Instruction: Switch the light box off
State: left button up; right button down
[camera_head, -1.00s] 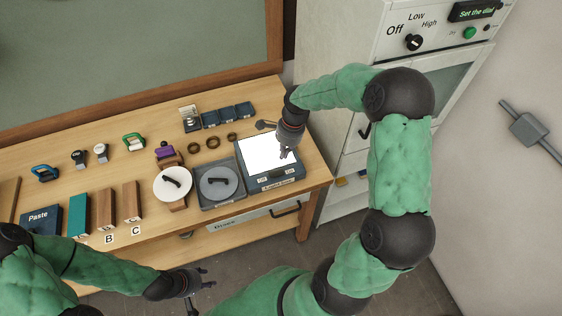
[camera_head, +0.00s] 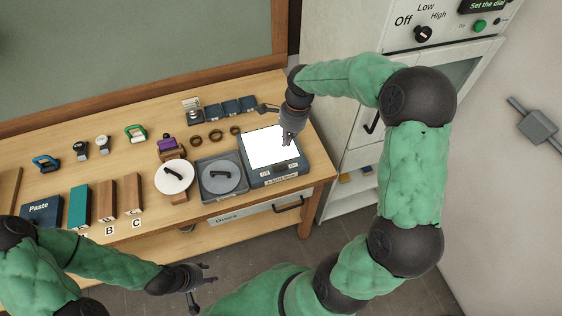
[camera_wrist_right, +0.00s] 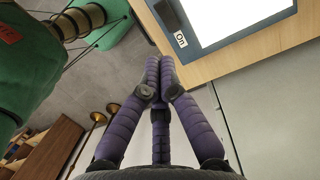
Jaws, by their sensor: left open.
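The light box (camera_head: 275,180) stands at the right end of the bench, its white panel (camera_head: 268,150) brightly lit. Its front edge has an "Off" label at left and an "On" label (camera_head: 291,167) at right. In the right wrist view the lit panel (camera_wrist_right: 230,18) and the "On" label (camera_wrist_right: 180,40) are close beyond my fingers. My right gripper (camera_head: 288,142) is shut and empty over the panel's right side; I cannot tell whether it touches the box. In the wrist view its purple fingers (camera_wrist_right: 158,62) converge. My left gripper (camera_head: 208,274) is open and empty, in front of the bench.
A grey round-dished tray (camera_head: 221,177) stands just left of the light box, then a white disc (camera_head: 174,176). Small dark blocks (camera_head: 229,108) and rings lie behind. A cabinet with a dial (camera_head: 423,34) stands right of the bench.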

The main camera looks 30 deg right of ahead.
aim_at(278, 170)
pick_arm(q)
jog(key=shift+f, duration=0.4)
pick_arm(e)
jog(key=shift+a, duration=0.15)
pick_arm(q)
jog(key=shift+f+b, duration=0.45)
jog(key=shift+b, duration=0.05)
pick_arm(e)
jog(key=f, duration=0.4)
jog(key=a+f, duration=0.1)
jog(key=f, duration=0.4)
jog(key=a+f, duration=0.1)
jog(key=f, duration=0.3)
jog(key=shift+w+a+f, duration=0.15)
jog(key=shift+w+f, duration=0.15)
jog(key=shift+f, duration=0.05)
